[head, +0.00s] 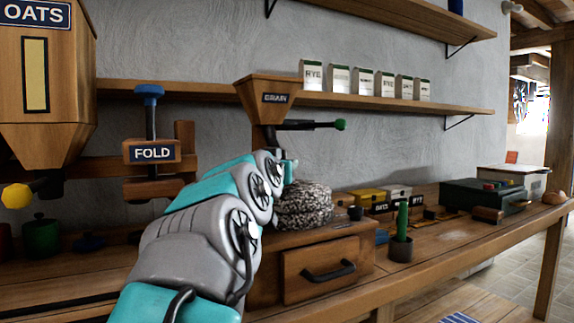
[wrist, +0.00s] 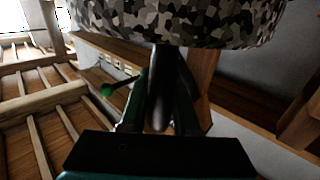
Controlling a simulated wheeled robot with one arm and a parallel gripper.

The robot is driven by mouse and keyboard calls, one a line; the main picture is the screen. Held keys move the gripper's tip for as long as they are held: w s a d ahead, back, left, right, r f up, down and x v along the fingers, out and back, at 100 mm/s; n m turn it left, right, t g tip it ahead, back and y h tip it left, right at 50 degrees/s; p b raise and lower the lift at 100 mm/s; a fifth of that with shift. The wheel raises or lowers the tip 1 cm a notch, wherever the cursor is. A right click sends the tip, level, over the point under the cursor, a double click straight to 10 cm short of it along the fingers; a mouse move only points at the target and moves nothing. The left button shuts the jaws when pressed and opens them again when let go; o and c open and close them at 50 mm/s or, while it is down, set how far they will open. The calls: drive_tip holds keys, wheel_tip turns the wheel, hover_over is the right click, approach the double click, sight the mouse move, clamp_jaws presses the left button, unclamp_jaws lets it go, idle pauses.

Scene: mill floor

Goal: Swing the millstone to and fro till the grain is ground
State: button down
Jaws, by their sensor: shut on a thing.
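The millstone (head: 305,207), a speckled grey round stone, sits on a wooden box with a drawer (head: 292,271). In the wrist view the millstone (wrist: 180,22) fills the top. My gripper (wrist: 160,118) is shut on a dark upright handle (wrist: 158,85) beside the stone; its fingers stand on both sides of it. In the head view my arm hides the gripper, the handle and the stone's left side. The wooden grain hopper (head: 282,84) stands above the stone, with a green-knobbed lever (head: 340,124) at its side. No grain or flour shows.
A green stick in a dark cup (head: 400,247) stands right of the drawer box. Small yellow and white boxes (head: 370,196) and a dark green case (head: 485,196) are farther right on the bench.

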idle(0.3)
drive_tip(key=c, duration=0.6)
unclamp_jaws()
drive_tip(key=shift+c, duration=0.2)
